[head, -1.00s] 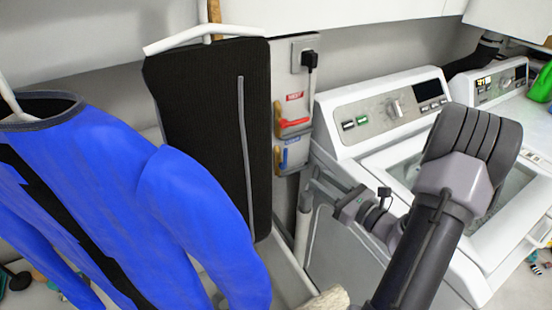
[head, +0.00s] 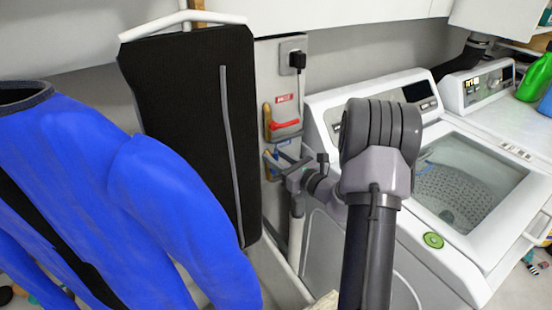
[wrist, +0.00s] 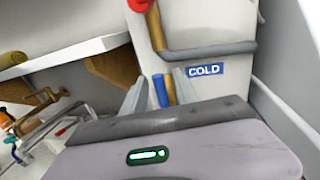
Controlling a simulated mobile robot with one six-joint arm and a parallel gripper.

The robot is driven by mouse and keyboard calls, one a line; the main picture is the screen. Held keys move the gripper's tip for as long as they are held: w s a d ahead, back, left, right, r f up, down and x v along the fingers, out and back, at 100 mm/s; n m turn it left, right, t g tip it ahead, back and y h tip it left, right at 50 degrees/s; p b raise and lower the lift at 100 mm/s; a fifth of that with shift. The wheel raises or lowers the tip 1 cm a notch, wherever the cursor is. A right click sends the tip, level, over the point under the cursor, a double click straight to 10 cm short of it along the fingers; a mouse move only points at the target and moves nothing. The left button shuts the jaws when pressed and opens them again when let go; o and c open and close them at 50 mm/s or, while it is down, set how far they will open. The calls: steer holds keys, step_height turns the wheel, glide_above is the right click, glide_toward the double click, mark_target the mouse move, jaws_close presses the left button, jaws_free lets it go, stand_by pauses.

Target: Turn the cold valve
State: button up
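My gripper (wrist: 156,83) is open, with one pale finger on each side of the blue handle. Gaps show between the fingers and the handle; I cannot tell how deep the handle sits between them. In the head view my gripper (head: 279,161) is at the lower part of the wall panel (head: 274,80) and covers much of the cold valve.
The red-handled hot valve (head: 286,125) is just above. A black garment (head: 185,120) hangs close on the left, with a blue jacket (head: 150,200) beside it. A white washing machine (head: 465,243) with its lid open stands to the right.

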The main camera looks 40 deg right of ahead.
jaws_close()
stand_by(1.4)
